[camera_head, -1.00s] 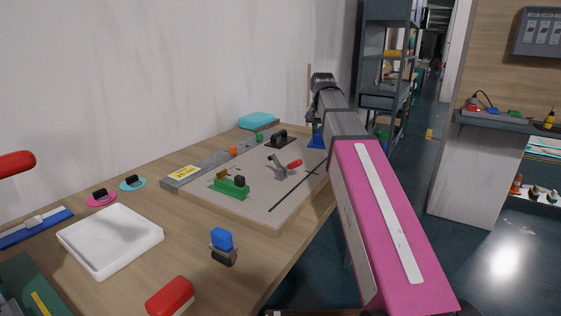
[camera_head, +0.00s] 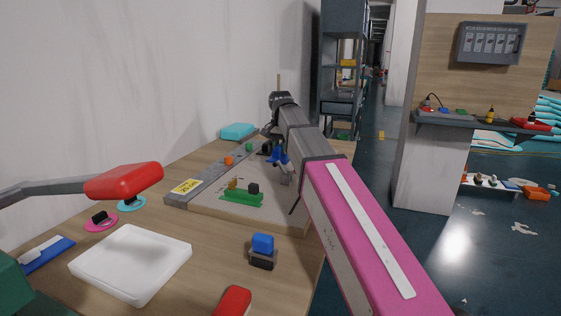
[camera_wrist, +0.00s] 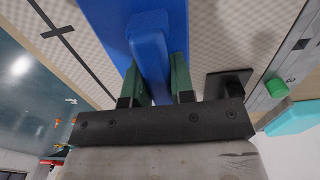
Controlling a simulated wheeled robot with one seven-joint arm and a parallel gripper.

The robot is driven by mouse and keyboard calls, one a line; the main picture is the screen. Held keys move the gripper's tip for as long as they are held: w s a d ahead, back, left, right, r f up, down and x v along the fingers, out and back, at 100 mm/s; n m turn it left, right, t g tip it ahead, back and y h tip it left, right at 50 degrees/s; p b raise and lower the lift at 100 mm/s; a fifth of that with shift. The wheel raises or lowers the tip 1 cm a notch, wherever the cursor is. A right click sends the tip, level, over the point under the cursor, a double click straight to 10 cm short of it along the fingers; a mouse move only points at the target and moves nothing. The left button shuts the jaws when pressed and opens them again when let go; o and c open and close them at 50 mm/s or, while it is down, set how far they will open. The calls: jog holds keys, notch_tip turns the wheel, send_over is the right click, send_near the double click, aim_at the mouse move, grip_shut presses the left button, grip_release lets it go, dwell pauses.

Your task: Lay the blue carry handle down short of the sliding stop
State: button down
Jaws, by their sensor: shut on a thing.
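The blue carry handle (camera_wrist: 118,28) has a broad flat plate and a raised bar. In the wrist view my gripper (camera_wrist: 153,78) is shut on the bar, with a green-tipped finger on each side. In the head view the blue carry handle (camera_head: 278,156) is over the far part of the pale perforated board, partly hidden by my arm. I cannot tell whether it touches the board. A black block (camera_wrist: 228,82) stands beside my gripper in the wrist view; I cannot tell whether it is the sliding stop.
A grey rail (camera_head: 207,174) with a yellow label runs along the board's left edge. A green fixture (camera_head: 241,198) stands on its near part. A white tray (camera_head: 130,262), a blue-and-black block (camera_head: 262,250) and a red-tipped lever (camera_head: 125,181) are nearer.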

aim_at(280, 158)
jog(key=shift+f, duration=2.25)
jog(key=shift+f, duration=0.1)
jog(key=c, duration=1)
grip_release()
